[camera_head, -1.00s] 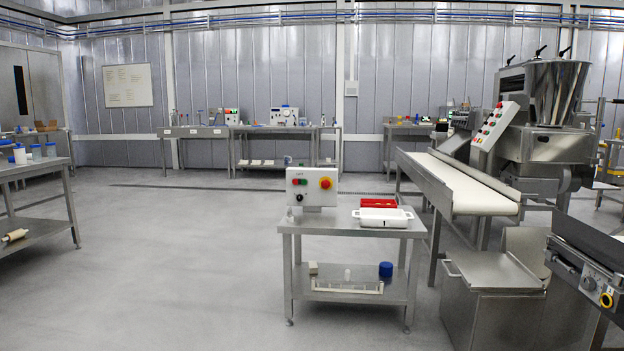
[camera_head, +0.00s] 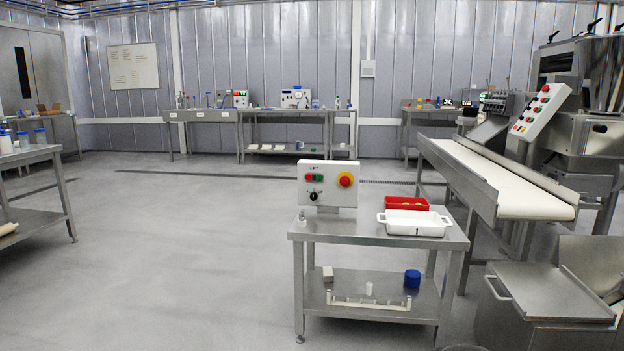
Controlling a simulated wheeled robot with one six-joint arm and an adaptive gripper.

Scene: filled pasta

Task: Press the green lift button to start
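A pale control box (camera_head: 328,184) stands upright at the back left of a steel bench in the middle of the view. A label at its top seems to read "lift", but it is small. Under the label is a pair of small buttons (camera_head: 314,177), red and green side by side. A black knob (camera_head: 314,196) is below them, and a red emergency stop on a yellow ring (camera_head: 345,180) is to their right. My gripper is not in view.
The steel bench (camera_head: 350,227) also holds a white tray (camera_head: 418,229) and a red tray (camera_head: 406,203). A blue jar (camera_head: 412,279) is on its lower shelf. A conveyor (camera_head: 510,190) and steel machinery fill the right. The floor (camera_head: 180,260) left of the bench is clear.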

